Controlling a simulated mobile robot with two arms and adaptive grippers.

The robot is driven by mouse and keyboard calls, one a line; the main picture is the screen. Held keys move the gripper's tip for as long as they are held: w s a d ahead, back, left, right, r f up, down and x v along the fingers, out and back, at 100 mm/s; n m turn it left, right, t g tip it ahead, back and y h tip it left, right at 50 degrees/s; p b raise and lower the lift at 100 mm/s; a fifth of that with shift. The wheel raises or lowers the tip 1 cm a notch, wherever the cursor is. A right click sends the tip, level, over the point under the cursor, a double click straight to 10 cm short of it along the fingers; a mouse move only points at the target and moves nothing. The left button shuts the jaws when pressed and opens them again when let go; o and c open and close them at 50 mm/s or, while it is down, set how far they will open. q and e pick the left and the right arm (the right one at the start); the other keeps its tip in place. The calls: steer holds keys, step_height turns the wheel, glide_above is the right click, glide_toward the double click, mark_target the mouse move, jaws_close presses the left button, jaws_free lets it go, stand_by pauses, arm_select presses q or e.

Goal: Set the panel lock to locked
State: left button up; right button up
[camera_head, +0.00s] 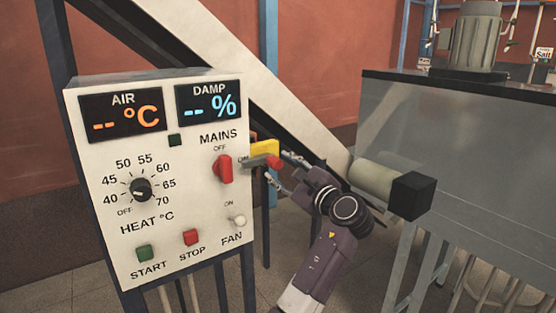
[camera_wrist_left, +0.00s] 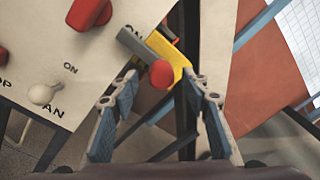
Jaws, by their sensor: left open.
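The white control panel (camera_head: 105,215) stands at the left. At its right edge is a yellow bracket (camera_head: 264,147) with a grey lever (camera_head: 256,163) ending in a red knob (camera_head: 273,162), which looks like the panel lock. My left gripper (camera_head: 279,168) is open beside the red knob, coming from the right. In the left wrist view the red knob (camera_wrist_left: 162,74) sits ahead of and between the open fingers (camera_wrist_left: 160,98). The grey lever (camera_wrist_left: 137,45) reaches to the upper left, over the panel edge. No contact is visible. My right gripper is not in view.
A red mains switch (camera_head: 223,169) on the panel is just left of the lock. A fan toggle (camera_head: 238,220) is below it. A grey machine (camera_head: 470,140) with a cylinder (camera_head: 375,180) and black end block (camera_head: 412,196) stands to the right, close to my left arm.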

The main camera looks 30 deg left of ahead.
mark_target(279, 166)
arm_select(q)
steer(key=shift+p+x, duration=0.5)
steer(key=shift+x, duration=1.1)
steer(key=shift+c, duration=0.3)
jaws_close()
